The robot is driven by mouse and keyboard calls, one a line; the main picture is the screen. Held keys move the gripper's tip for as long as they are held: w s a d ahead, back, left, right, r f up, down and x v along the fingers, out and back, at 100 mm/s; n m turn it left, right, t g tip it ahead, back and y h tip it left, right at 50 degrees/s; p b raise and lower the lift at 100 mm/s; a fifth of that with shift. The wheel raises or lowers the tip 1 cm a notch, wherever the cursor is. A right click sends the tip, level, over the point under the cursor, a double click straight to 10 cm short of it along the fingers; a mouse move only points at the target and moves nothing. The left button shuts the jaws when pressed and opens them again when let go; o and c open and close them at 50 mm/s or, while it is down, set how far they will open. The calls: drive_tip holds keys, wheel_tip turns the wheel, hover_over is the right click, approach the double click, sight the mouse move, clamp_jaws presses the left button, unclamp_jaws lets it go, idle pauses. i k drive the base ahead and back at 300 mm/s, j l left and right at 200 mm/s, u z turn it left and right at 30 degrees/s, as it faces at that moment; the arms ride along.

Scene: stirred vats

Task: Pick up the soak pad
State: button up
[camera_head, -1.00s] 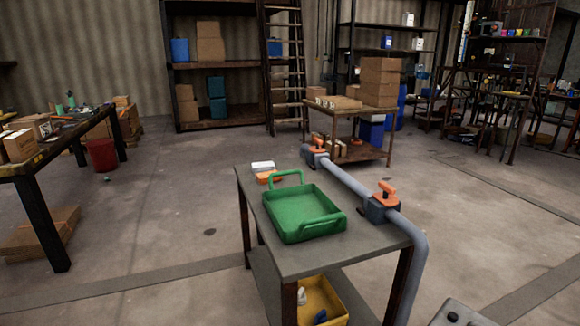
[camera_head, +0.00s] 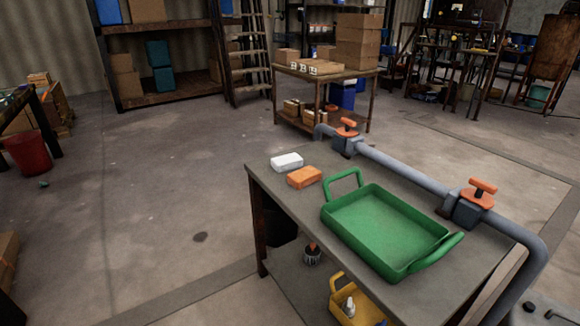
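Two small blocks lie side by side at the far left corner of a grey-topped table (camera_head: 262,178): a white one (camera_head: 287,162) and an orange one (camera_head: 304,177). Either could be the soak pad; the view does not settle which. The orange one lies nearer to me and slightly to the right. A green tray (camera_head: 385,225) with two raised handles sits to their right on the same top. It looks empty. My gripper is not in view.
A grey pipe (camera_head: 405,170) with two orange-handled valves (camera_head: 347,127) runs along the table's far side. A yellow container (camera_head: 352,302) and a dark brush-like item (camera_head: 312,255) are on the lower shelf. A red bucket (camera_head: 28,152) stands far left. Floor left of the table is clear.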

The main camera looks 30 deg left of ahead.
sight(303, 178)
drive_tip(key=u, duration=0.8)
